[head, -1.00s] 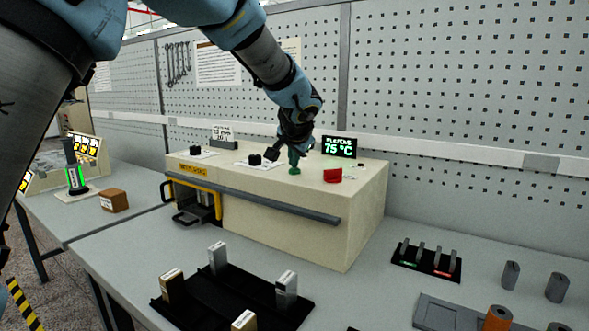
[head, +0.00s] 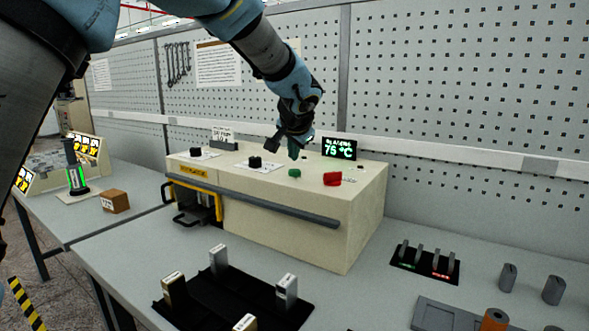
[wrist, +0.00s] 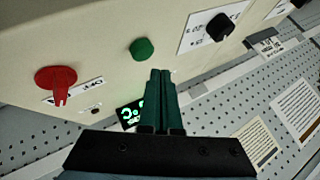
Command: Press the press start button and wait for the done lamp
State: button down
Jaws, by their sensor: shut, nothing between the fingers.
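The cream press (head: 300,225) stands on the bench. A green round button (head: 294,173) sits on its top, left of a red knob (head: 332,178). The green button also shows in the wrist view (wrist: 142,49). My gripper (head: 293,156) is shut and empty, with dark green fingers just above the green button and apart from it. In the wrist view my fingertips (wrist: 160,74) are beside the button. A black display (head: 340,147) behind reads 75 °C in green; its upper line is too small to read. I cannot make out a lit done lamp.
Black dials (head: 255,162) on white labels sit left of the button. A grey bar and yellow handle (head: 190,184) run along the press front. A black tray (head: 235,300) with several metal blocks is in front. A pegboard (head: 450,90) closes the back.

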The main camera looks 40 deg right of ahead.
aim_at(294, 172)
jog(key=shift+r+p, duration=1.05)
jog(key=shift+r, duration=0.95)
